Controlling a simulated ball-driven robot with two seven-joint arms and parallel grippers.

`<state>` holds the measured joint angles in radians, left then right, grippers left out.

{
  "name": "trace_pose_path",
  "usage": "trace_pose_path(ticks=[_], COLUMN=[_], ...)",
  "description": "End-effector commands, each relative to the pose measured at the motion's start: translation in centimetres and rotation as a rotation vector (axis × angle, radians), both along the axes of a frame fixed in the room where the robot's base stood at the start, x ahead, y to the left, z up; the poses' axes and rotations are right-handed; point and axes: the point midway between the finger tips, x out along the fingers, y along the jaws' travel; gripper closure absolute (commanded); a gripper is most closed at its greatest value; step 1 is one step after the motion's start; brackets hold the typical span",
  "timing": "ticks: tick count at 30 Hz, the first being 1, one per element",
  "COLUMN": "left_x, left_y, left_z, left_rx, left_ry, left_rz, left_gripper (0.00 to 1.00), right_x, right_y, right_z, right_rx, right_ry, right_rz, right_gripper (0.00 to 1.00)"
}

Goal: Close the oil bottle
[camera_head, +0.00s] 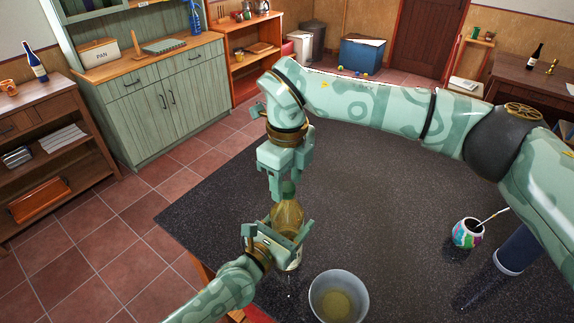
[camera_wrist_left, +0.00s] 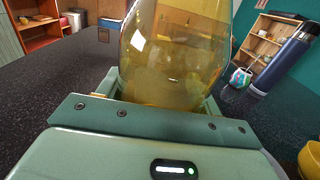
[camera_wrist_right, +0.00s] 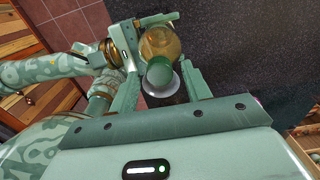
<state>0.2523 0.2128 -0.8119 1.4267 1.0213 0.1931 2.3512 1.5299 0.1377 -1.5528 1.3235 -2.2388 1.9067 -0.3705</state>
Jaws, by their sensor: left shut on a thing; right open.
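The oil bottle (camera_head: 288,216), clear with yellow oil, stands over the dark worktop and looks roughly upright. My left gripper (camera_head: 275,238) is shut around its body, and the bottle (camera_wrist_left: 175,50) fills the top of the left wrist view. A green cap (camera_head: 288,188) is at the bottle's mouth; I cannot tell whether it is screwed tight. In the right wrist view the cap (camera_wrist_right: 159,76) lies between the fingers. My right gripper (camera_head: 282,184) points down from above, open, its fingers on both sides of the cap with gaps visible.
A colourful cup with a straw (camera_head: 467,233) and a dark blue flask (camera_head: 514,252) stand farther right. The worktop (camera_head: 380,165) behind the bottle is clear.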

Motion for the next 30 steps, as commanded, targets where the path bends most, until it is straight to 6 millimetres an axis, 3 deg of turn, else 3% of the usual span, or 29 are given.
trace_pose_path(ticks=[10, 11, 15, 16, 25, 26, 27, 28, 30], left_x=[-0.01, -0.01, -0.01, -0.01, -0.02, -0.02, -0.02, -0.02, -0.02], left_y=[0.0, 0.0, 0.0, 0.0, 0.0, 0.0, 0.0, 0.0, 0.0], left_z=[-0.05, -0.05, -0.05, -0.05, -0.05, -0.05, -0.05, -0.05, -0.05], left_rx=[0.0, 0.0, 0.0, 0.0, 0.0, 0.0, 0.0, 0.0, 0.0], left_ry=[0.001, 0.001, 0.001, 0.001, 0.001, 0.001, 0.001, 0.001, 0.001], left_rz=[0.0, 0.0, 0.0, 0.0, 0.0, 0.0, 0.0, 0.0, 0.0], left_gripper=[0.98, 0.98, 0.98, 0.98, 0.98, 0.98, 0.98, 0.98, 0.98], right_x=[-0.02, -0.02, -0.01, -0.01, 0.01, 0.01, 0.01, 0.01, 0.01], right_y=[0.01, 0.01, 0.01, 0.01, -0.01, -0.01, -0.01, -0.01, -0.01], right_z=[-0.48, -0.48, -0.47, -0.47, -0.46, -0.46, -0.46, -0.46, -0.46], right_rx=[0.0, 0.0, 0.0, 0.0, -0.001, -0.001, -0.001, -0.001, -0.001], right_ry=[0.0, 0.0, 0.0, 0.0, -0.001, -0.001, -0.001, -0.001, -0.001], right_rz=[0.0, 0.0, 0.0, 0.0, 0.0, 0.0, 0.0, 0.0, 0.0], right_gripper=[0.52, 0.55, 0.94, 0.98, 0.99, 0.69, 0.58, 0.5, 0.46])
